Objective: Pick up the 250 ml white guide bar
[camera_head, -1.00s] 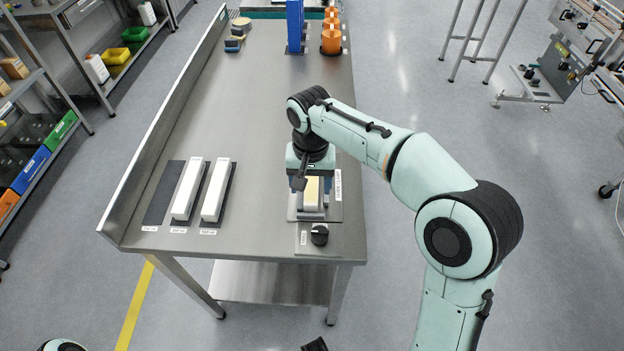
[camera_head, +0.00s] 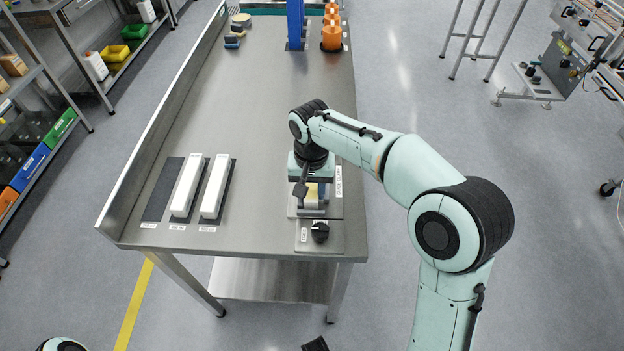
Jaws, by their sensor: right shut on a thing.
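Two long white guide bars, a left one (camera_head: 187,186) and a right one (camera_head: 215,187), lie side by side on dark pads at the table's left. Their labels are too small to read. A third dark pad (camera_head: 162,190) at the far left is empty. My right gripper (camera_head: 313,198) is at the guide clamp (camera_head: 339,210) on the table's right side, well apart from the white bars.
A black knob (camera_head: 320,232) sits on a plate in front of the clamp. A blue upright (camera_head: 295,22) and orange parts (camera_head: 332,36) stand at the back. The steel table (camera_head: 235,110) is clear in the middle. A raised wall (camera_head: 165,115) runs along its left edge.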

